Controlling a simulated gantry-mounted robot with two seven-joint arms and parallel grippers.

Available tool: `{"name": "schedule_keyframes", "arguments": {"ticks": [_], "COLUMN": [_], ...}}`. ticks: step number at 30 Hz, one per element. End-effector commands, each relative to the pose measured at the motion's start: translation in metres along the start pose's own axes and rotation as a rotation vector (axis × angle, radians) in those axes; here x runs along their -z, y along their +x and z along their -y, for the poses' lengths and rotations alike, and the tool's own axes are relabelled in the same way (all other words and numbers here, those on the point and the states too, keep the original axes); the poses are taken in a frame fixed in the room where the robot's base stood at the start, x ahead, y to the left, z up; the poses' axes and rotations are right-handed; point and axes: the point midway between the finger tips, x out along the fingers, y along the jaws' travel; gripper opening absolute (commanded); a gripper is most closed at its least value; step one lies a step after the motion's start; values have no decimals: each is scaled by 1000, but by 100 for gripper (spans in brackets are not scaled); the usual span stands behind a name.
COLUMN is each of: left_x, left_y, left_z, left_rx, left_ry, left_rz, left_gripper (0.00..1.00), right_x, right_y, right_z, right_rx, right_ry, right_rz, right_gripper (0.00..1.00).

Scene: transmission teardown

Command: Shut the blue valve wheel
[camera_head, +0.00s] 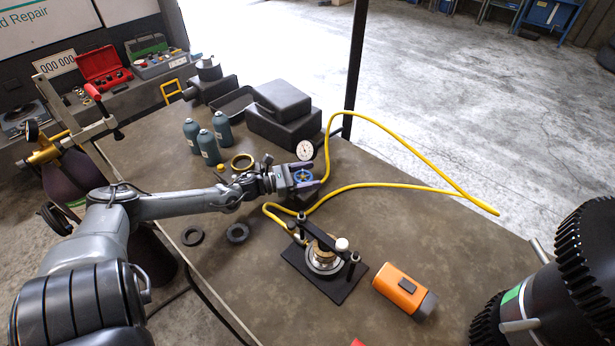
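The blue valve wheel (303,175) is small and spoked. It sits on a dark fitting near the middle of the workbench, beside a yellow hose. My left gripper (306,177) reaches in from the left, with its two dark fingers spread on the far and near sides of the wheel. The fingers look open around the wheel; whether they touch its rim is too small to tell. The lower part of the fitting is partly hidden by the gripper. My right gripper is not in view.
A round white gauge (305,150) stands just behind the wheel. The yellow hose (400,184) loops to the right. A black-based fixture (326,262) and an orange box (399,290) lie nearer. Dark cases (283,115) and teal bottles (209,147) stand behind. A large toothed dark part (585,250) fills the right edge.

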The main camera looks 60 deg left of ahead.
Motion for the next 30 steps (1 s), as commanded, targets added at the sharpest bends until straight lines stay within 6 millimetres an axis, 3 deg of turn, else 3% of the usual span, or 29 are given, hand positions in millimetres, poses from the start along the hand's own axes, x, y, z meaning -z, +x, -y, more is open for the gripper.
{"name": "schedule_keyframes", "arguments": {"ticks": [14, 20, 30], "left_x": [1, 2, 0], "left_y": [-5, -24, -74], "left_z": [-1, 0, 0], "left_rx": [-2, -2, -1], "left_ry": [1, 1, 1], "left_rz": [-6, -8, -6], "left_gripper": [93, 93, 93], "right_x": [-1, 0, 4], "right_y": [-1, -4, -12], "right_z": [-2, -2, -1], "right_rx": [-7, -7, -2], "right_ry": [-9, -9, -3], "right_rz": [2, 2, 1], "right_gripper": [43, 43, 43]}}
